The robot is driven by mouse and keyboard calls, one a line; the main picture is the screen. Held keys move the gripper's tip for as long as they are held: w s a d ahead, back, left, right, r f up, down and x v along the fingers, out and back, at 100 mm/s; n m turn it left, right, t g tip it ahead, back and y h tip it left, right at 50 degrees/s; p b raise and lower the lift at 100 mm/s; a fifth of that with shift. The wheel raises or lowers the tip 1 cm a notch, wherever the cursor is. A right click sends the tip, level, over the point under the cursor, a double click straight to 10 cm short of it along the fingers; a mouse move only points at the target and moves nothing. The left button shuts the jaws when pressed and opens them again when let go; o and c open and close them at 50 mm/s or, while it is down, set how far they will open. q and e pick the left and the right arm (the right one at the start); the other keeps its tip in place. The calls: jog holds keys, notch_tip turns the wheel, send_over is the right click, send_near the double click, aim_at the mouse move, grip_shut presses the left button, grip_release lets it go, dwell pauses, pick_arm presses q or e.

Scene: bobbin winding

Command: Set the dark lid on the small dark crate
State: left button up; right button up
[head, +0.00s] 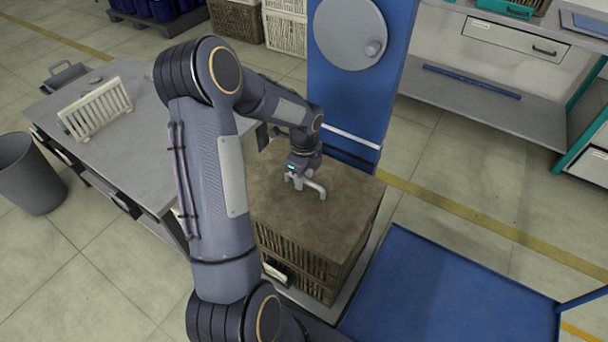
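A dark brown, flat lid-like top (340,205) lies level over a dark slatted crate (305,260) in the middle of the head view. The crate's slatted sides show below the top's edge, with a small pale label low on the front. I cannot tell whether the top is a separate lid or how exactly it sits. My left gripper (306,184) points down at the top's far part, its pale fingers at or just above the surface. My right gripper is out of view.
A blue panel with a round plate (350,35) rises behind the crate. A blue platform (440,290) lies right of it. Shelving (490,100) stands at the upper right.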

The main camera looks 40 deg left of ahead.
pick_arm(q)
notch_tip(320, 180, up, 7)
jog(key=shift+f+p, duration=0.15)
jog(key=shift+p, duration=0.55)
jog(key=shift+r, duration=0.55)
jog(key=shift+s+d+r, duration=0.1)
jog(key=shift+d+r, duration=0.05)
jog(key=shift+r, duration=0.15)
jog(key=s+d+r+n+t+h, duration=0.1)
jog(key=s+d+r+n+t, duration=0.1)
jog(key=s+d+r+n, duration=0.6)
jog(key=s+d+r+n+t+h, duration=0.35)
jog(key=s+d+n, duration=0.6)
jog(key=s, duration=0.35)
notch_tip(320, 180, up, 12)
jog(key=p, duration=1.3)
jog(key=shift+w+a+r+n+y, duration=0.15)
jog(key=shift+a+r+n+y, duration=0.1)
jog(key=shift+a+n+y, duration=0.15)
